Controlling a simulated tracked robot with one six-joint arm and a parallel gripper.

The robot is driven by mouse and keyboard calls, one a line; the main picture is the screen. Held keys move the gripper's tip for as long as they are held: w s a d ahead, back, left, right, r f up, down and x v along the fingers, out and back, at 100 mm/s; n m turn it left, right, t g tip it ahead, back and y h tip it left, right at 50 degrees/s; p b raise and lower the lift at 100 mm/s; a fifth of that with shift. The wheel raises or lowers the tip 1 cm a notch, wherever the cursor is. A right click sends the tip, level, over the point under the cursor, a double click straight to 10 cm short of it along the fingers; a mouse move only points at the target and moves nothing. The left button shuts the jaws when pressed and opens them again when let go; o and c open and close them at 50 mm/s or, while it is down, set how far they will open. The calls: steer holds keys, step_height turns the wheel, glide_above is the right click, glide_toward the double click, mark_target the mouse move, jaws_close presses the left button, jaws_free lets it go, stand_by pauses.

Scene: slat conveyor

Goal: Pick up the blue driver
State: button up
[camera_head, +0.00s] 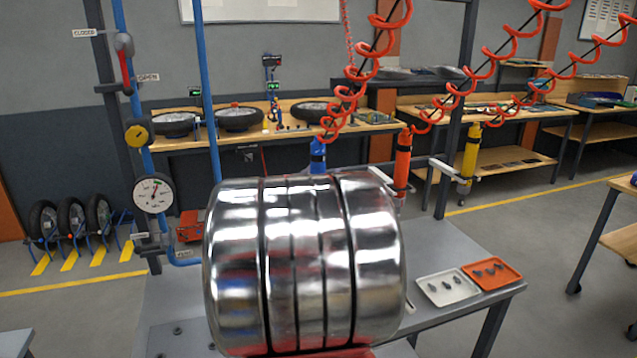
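The blue driver (318,156) hangs upright at the end of a coiled red air hose, near the middle of the view. Only its upper part shows; its lower part is hidden behind a shiny metal link of my arm, close to the camera. An orange-red driver (403,162) and a yellow driver (470,152) hang to its right, each beside a pale holder arm. My gripper is not in view, so its distance from the blue driver cannot be told.
A grey table (446,258) stands below the drivers, with a white tray (447,287) and an orange tray (491,274) of small parts at its right. A blue air pipe with a gauge (153,193) and valves stands at left. Coiled hoses (350,92) hang overhead. Workbenches line the back.

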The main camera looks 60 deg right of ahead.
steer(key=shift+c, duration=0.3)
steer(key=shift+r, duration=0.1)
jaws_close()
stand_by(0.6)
